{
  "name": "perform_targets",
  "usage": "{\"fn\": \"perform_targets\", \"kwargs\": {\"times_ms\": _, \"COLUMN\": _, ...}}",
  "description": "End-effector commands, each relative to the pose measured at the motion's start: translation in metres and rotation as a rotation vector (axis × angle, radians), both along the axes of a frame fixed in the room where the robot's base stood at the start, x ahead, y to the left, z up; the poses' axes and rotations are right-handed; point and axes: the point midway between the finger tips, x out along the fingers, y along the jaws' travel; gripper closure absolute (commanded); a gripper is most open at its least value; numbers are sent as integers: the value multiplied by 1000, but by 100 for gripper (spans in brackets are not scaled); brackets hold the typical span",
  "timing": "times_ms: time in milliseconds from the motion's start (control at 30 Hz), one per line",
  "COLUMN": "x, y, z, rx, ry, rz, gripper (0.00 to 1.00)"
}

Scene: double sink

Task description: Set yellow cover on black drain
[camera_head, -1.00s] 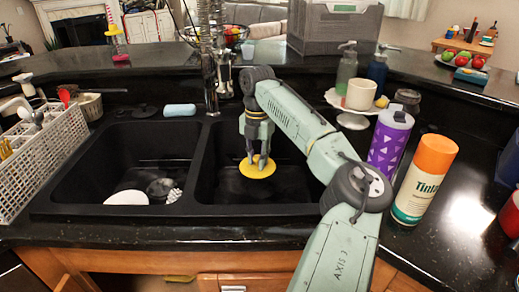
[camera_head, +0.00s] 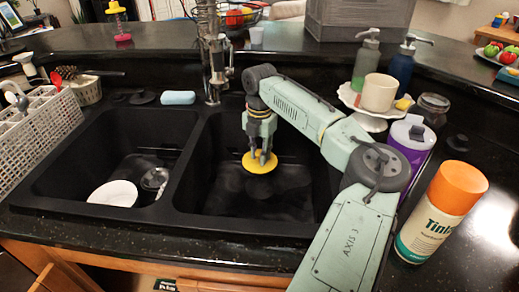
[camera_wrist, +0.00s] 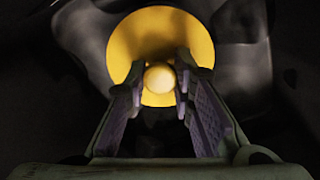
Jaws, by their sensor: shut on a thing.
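The yellow cover (camera_head: 260,162) is a round disc with a knob, held in the right basin (camera_head: 226,215) of the black double sink. My gripper (camera_head: 262,155) points down and is shut on the cover's knob. In the wrist view the cover (camera_wrist: 125,45) shows behind the fingertips, with its pale round knob (camera_wrist: 159,78) between the two fingers of my gripper (camera_wrist: 159,80). The cover appears to hang above the basin floor. The black drain cannot be made out in the dark right basin.
The left basin holds a white plate (camera_head: 114,193) and a metal strainer (camera_head: 155,178). The faucet (camera_head: 214,60) stands behind the divider. A purple bottle (camera_head: 409,145), an orange-capped can (camera_head: 440,210) and a cake stand (camera_head: 362,105) crowd the right counter.

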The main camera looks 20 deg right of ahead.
Motion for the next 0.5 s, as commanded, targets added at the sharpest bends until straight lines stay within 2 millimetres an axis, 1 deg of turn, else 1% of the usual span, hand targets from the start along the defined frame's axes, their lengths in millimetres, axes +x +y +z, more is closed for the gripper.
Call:
{"fn": "perform_targets", "kwargs": {"times_ms": 167, "x": 0, "y": 0, "z": -10, "rx": -1, "ry": 0, "rz": -1, "gripper": 100}}
{"fn": "perform_targets", "kwargs": {"times_ms": 500, "x": 0, "y": 0, "z": -45, "rx": -2, "ry": 1, "rz": -1, "gripper": 100}}
